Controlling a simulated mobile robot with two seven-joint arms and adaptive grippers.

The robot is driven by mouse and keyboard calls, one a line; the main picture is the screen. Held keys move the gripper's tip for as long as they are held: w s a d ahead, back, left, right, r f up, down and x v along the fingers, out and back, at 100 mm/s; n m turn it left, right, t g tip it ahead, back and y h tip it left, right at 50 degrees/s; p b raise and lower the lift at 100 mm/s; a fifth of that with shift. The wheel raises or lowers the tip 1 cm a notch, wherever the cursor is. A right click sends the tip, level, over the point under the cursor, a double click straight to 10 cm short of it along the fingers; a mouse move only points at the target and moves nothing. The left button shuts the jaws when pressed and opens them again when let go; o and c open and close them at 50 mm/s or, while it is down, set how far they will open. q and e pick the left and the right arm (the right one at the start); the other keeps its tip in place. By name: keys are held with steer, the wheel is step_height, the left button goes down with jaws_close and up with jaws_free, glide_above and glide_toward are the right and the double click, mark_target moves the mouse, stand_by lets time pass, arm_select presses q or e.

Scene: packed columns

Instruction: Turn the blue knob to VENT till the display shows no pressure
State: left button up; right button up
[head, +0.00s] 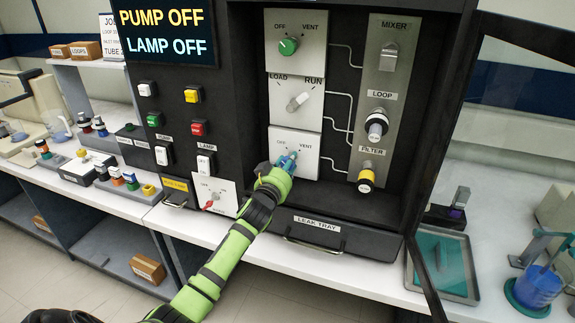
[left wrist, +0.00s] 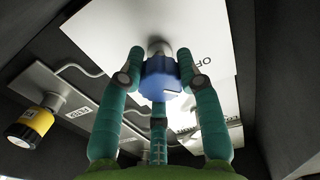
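The blue knob (head: 287,161) sits on the lowest white panel (head: 308,143) of the dark cabinet, between OFF and VENT labels. The fingers of my left gripper (head: 276,172) surround it. In the left wrist view the blue knob (left wrist: 160,78) lies between the green fingers of my left gripper (left wrist: 160,68), which look closed against its sides. My right gripper is not in view.
Above are a green OFF/VENT knob (head: 288,46) and a white LOAD/RUN knob (head: 298,101). To the right are the LOOP fitting (head: 376,124) and yellow FILTER fitting (head: 366,179). The leak tray (head: 318,226) lies below. An open door frame (head: 447,140) stands at the right.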

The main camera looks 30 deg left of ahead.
arm_select(q)
steer(key=shift+f, duration=0.35)
steer(key=m, duration=0.3)
steer(key=shift+s, duration=0.1)
steer(key=m+p, duration=0.1)
steer(key=m, duration=0.4)
steer(key=shift+a+f+m, duration=0.1)
steer(key=shift+m, duration=0.2)
steer(key=m, duration=0.5)
steer(key=shift+p, duration=0.3)
steer(key=shift+a+r+m, duration=0.1)
steer(key=shift+m, duration=0.95)
steer(key=shift+a+r+m, duration=0.1)
steer(key=shift+m, duration=0.95)
steer(key=shift+r, duration=0.1)
steer(key=o, duration=1.1)
steer(key=shift+o, duration=0.2)
steer(key=shift+a, duration=0.1)
steer(key=shift+r, duration=0.1)
